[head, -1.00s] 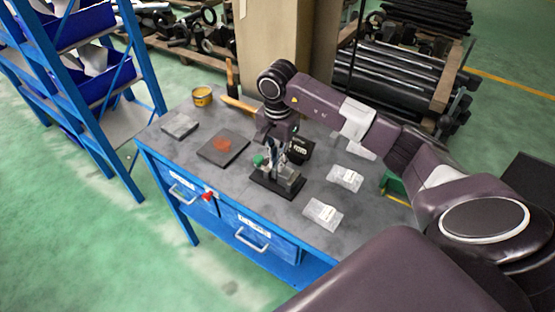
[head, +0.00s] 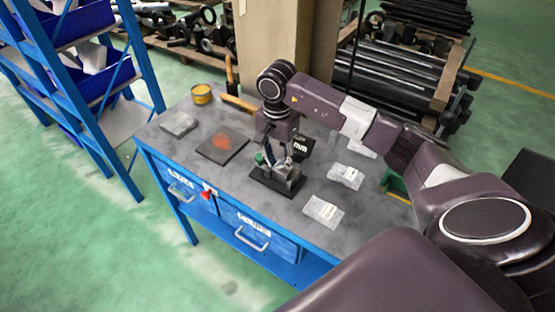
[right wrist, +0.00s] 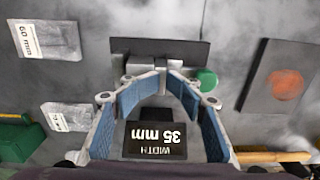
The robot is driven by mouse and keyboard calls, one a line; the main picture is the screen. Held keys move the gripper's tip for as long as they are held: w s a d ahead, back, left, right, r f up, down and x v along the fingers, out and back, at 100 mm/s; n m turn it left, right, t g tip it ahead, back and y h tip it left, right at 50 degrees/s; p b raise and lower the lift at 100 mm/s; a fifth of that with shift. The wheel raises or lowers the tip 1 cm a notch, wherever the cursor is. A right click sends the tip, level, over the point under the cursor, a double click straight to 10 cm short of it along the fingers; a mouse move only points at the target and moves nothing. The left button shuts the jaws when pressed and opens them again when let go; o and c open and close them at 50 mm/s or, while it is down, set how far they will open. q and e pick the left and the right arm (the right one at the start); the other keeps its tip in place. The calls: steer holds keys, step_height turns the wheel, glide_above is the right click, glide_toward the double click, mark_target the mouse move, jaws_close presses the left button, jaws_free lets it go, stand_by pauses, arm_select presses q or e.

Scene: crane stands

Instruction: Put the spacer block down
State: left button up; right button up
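My right gripper (head: 277,164) points down over a small grey fixture on a black base (head: 265,182) on the bench. In the right wrist view its blue-padded fingers (right wrist: 167,80) are spread, with a gap between the tips. Grey metal (right wrist: 146,75) shows at the fingertips; I cannot tell for certain which part is the spacer block and which is the fixture. A green knob (right wrist: 207,78) sits beside the right finger. The black sign (right wrist: 155,140) reads "WIDTH 35 mm" and stands behind the gripper. My left gripper is not in view.
Labelled clear packets (head: 323,211) (head: 346,176) lie on the right of the bench. The front-left bench top is clear.

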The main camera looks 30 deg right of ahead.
steer(key=shift+s+f, duration=0.1)
steer(key=shift+s, duration=0.05)
steer(key=shift+r+p, duration=0.55)
steer(key=shift+p, duration=0.1)
step_height(320, 180, up, 12)
steer(key=b, duration=0.3)
steer(key=shift+r, duration=0.2)
